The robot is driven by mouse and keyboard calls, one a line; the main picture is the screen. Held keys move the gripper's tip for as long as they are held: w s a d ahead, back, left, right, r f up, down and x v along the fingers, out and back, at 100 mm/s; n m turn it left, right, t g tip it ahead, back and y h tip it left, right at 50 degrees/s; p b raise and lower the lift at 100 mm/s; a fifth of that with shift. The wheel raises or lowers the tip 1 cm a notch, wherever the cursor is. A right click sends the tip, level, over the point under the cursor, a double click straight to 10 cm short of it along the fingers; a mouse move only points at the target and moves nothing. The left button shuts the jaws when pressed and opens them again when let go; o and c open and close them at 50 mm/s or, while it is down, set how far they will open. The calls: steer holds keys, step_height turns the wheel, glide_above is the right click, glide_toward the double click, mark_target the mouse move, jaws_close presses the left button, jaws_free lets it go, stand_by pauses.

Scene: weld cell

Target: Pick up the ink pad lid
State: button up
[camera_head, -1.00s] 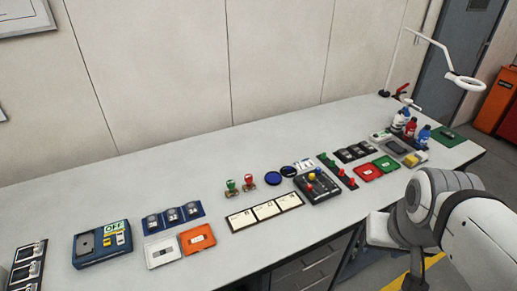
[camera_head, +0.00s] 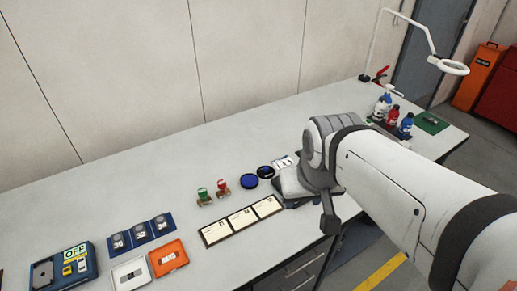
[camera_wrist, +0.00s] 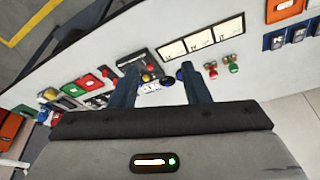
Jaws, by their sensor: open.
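Two round discs lie side by side on the bench, a blue one (camera_head: 249,181) and a darker one (camera_head: 266,172). They look like the ink pad and its lid; I cannot tell surely which is which. In the wrist view, the blue disc (camera_wrist: 181,75) is by the right finger and the dark disc (camera_wrist: 168,81) is between the fingers. My gripper (camera_wrist: 160,67) is open and empty, its fingers spread above the bench. In the head view my arm hides the bench right of the discs.
A green stamp (camera_head: 203,195) and a red stamp (camera_head: 222,187) stand left of the discs. A three-card strip (camera_head: 243,221) lies in front. A tray with coloured knobs (camera_wrist: 142,70) is close to my left finger. Bottles (camera_head: 393,116) stand at the far right.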

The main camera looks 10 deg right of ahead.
steer(key=w+f+m+h+b, duration=0.1)
steer(key=w+f+m, duration=0.1)
steer(key=w, duration=0.8)
steer(key=m+b, duration=0.3)
glide_toward(266, 167)
steer(key=f, duration=0.1)
steer(key=shift+t+h, duration=0.3)
steer(key=shift+h, duration=0.1)
steer(key=shift+a+p+x, duration=0.15)
steer(key=shift+p+x, duration=0.4)
steer(key=shift+x, duration=1.4)
steer(key=shift+a+p+x, duration=0.1)
steer(key=shift+p+x, duration=0.4)
steer(key=shift+x, duration=1.45)
jaws_close()
